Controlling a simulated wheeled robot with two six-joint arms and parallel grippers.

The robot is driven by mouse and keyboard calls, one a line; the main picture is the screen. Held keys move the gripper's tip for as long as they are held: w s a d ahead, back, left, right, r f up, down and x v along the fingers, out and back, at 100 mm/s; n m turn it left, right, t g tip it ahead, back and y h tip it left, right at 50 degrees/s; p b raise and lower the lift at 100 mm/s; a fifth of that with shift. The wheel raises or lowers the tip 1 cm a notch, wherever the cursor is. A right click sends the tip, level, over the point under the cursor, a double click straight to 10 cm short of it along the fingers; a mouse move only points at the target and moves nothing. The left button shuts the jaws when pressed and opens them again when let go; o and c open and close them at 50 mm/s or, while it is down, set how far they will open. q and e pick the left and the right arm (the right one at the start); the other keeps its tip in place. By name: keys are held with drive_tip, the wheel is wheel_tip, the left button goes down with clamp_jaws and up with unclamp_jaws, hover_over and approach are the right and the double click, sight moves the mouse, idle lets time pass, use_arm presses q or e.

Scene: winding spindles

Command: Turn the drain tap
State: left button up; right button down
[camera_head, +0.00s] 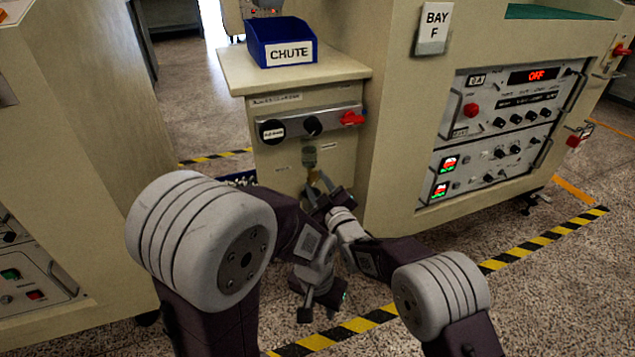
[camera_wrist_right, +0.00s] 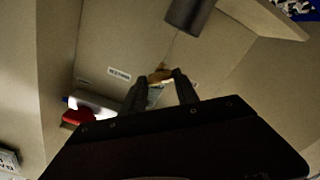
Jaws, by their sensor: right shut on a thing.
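The drain tap (camera_head: 314,175) is a small brass-coloured piece under a grey fitting (camera_head: 309,156) on the front of the beige cabinet (camera_head: 275,165). My right gripper (camera_head: 318,188) reaches up to it from below. In the right wrist view the brass tap (camera_wrist_right: 160,74) shows between the two dark fingertips of my right gripper (camera_wrist_right: 162,82), which is shut on it. The fingers hide part of the tap. My left gripper (camera_head: 318,306) hangs low, below the right one and apart from the tap; its jaw gap is not clear.
A blue bin (camera_head: 281,43) labelled CHUTE stands on the cabinet top. A black knob (camera_head: 312,126) and a red handle (camera_head: 352,118) sit on the panel above the tap. A machine labelled BAY F (camera_head: 433,28) stands at the right. Striped floor tape (camera_head: 358,325) runs in front.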

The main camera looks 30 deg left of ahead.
drive_tip(key=n+p, duration=0.1)
drive_tip(key=n, duration=0.4)
drive_tip(key=shift+n, duration=0.3)
drive_tip(key=shift+f+n+p, duration=0.1)
drive_tip(key=shift+n+p, duration=0.3)
drive_tip(key=shift+n, duration=2.2)
drive_tip(key=c, duration=0.9)
unclamp_jaws()
